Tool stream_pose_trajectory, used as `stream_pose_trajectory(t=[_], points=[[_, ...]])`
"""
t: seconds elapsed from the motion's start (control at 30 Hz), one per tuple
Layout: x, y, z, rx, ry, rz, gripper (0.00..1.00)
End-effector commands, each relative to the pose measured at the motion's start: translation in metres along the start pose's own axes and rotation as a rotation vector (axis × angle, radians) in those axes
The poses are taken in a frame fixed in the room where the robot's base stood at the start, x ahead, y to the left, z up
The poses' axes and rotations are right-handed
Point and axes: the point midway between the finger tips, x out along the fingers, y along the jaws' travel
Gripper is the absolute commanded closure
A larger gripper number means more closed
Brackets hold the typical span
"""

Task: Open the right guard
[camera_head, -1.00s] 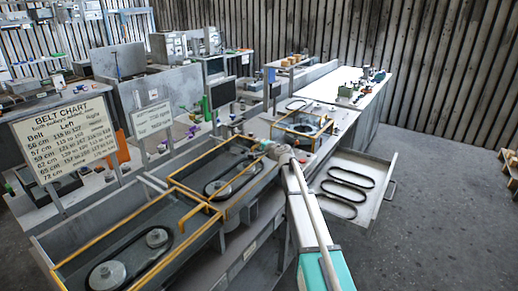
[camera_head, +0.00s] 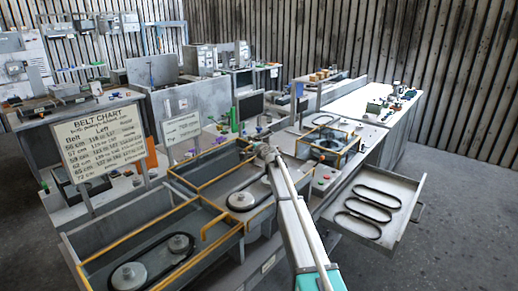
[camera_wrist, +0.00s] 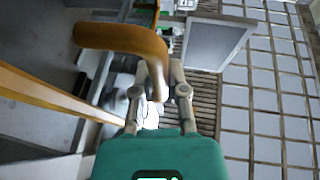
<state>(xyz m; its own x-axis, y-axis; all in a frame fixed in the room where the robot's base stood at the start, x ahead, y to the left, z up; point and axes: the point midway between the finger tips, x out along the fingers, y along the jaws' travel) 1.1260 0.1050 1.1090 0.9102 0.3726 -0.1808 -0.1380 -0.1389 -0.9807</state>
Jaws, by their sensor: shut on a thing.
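The right guard (camera_head: 226,174) is a yellow-edged frame over the second belt bay. Its near right edge now shows away from the bay's near side, and the bay's pulley (camera_head: 240,201) and belt are seen outside it, so it stands at least partly open. Its exact tilt is hard to tell. My gripper (camera_head: 266,155) is at the guard's far right corner. In the wrist view my gripper (camera_wrist: 160,90) is shut on the guard's yellow handle (camera_wrist: 122,40), whose end passes between the fingers. A yellow edge bar (camera_wrist: 50,98) runs along the left.
The left bay (camera_head: 150,262) has its own yellow frame, handle, pulleys and belt. An open drawer (camera_head: 402,183) with belts juts out at right. A belt chart sign (camera_head: 100,142) stands at left. Another yellow-framed unit (camera_head: 328,143) is beyond my gripper. Floor at far right is clear.

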Motion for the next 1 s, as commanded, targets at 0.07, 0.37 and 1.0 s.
stream_pose_trajectory(t=[0.07, 0.37, 1.0], points=[[0.0037, -0.0014, 0.0016, 0.001, -0.001, -0.002, 1.00], [0.0046, -0.0020, 0.0011, 0.003, -0.001, -0.003, 0.67], [0.0016, -0.0008, -0.0017, 0.002, 0.002, -0.001, 0.46]])
